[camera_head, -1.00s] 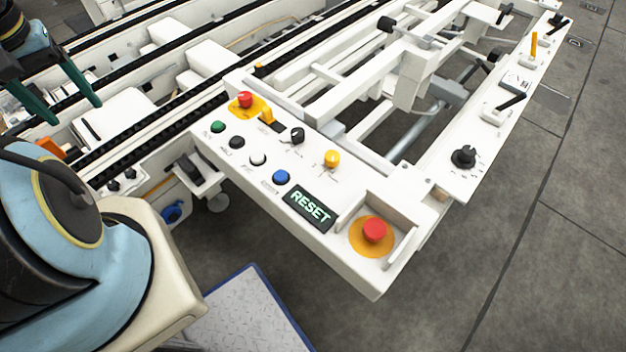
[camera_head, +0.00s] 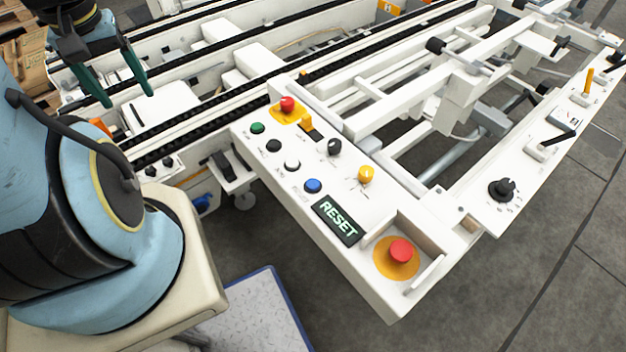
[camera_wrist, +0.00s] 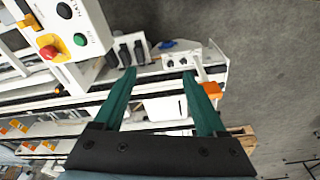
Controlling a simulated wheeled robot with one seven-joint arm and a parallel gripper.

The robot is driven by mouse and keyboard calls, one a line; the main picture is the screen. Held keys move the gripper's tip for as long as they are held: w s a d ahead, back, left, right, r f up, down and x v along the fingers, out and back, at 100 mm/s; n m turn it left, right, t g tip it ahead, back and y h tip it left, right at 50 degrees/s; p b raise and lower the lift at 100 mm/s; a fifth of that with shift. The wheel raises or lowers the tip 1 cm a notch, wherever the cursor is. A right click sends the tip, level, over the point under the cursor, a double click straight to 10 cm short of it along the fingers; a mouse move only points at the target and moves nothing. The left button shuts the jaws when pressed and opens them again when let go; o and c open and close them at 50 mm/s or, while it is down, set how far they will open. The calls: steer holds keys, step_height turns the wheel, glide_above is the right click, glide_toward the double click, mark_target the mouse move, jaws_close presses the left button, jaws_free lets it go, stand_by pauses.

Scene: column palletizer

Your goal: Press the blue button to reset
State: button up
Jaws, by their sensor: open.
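The blue button (camera_head: 313,186) is on the white control panel (camera_head: 300,215), between a white button (camera_head: 292,166) and the lit RESET display (camera_head: 338,220). My gripper (camera_head: 130,99) is open and empty, up and to the left of the panel, over the conveyor, well apart from the blue button. In the wrist view my gripper's two green fingers (camera_wrist: 158,72) are spread with nothing between them. The wrist view shows the panel's corner with a green button (camera_wrist: 80,40) at upper left; the blue button is not seen there.
Beside the blue button are black (camera_head: 273,146) and green buttons, a black knob (camera_head: 334,147) and a yellow button (camera_head: 365,175). Red emergency stops stand at the panel's far end (camera_head: 287,104) and near end (camera_head: 400,250). White conveyor rails (camera_head: 400,95) lie behind.

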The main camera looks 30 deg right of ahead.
steer(key=shift+c, duration=0.2)
jaws_close()
stand_by(0.5)
stand_by(1.1)
